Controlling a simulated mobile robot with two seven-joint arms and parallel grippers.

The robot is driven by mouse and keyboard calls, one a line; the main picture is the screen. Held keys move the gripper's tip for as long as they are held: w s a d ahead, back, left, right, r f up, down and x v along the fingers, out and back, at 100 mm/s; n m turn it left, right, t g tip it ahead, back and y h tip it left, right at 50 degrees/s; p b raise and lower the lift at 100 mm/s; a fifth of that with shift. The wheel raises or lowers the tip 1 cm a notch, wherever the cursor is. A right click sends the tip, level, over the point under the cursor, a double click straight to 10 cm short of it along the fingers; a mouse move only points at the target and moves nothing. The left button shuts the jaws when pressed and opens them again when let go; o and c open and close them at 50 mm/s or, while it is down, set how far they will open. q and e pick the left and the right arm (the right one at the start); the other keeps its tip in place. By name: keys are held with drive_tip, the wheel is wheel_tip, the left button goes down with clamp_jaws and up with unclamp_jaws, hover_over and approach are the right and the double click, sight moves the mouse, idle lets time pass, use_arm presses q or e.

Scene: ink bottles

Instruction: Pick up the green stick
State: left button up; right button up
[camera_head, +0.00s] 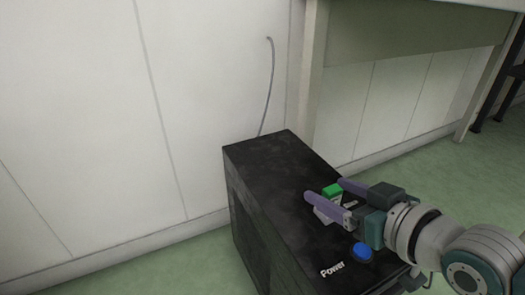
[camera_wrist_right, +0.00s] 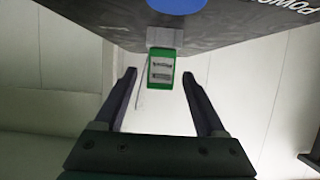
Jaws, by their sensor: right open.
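The green stick (camera_head: 332,189) stands on top of the black computer case (camera_head: 265,160), above a pale grey block (camera_head: 327,212). In the right wrist view the green stick (camera_wrist_right: 161,70) shows a green frame around a grey end. My right gripper (camera_head: 323,189) is open, its two purple fingers around the stick. In the wrist view the gripper (camera_wrist_right: 159,75) has a finger on each side of the stick, with a gap on both sides. Part of the stick's lower end is hidden by a finger in the head view. My left gripper is not in view.
A blue button (camera_head: 362,252) and white "Power" lettering lie on the case top near my right gripper. A table (camera_head: 420,22) stands at the back right. A thin grey cable (camera_head: 271,85) runs down the white wall behind the case.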

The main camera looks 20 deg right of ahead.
drive_tip(key=shift+w+f, duration=0.1)
drive_tip(key=shift+w, duration=0.3)
drive_tip(key=shift+s, duration=0.15)
drive_tip(key=shift+c, duration=1.1)
clamp_jaws()
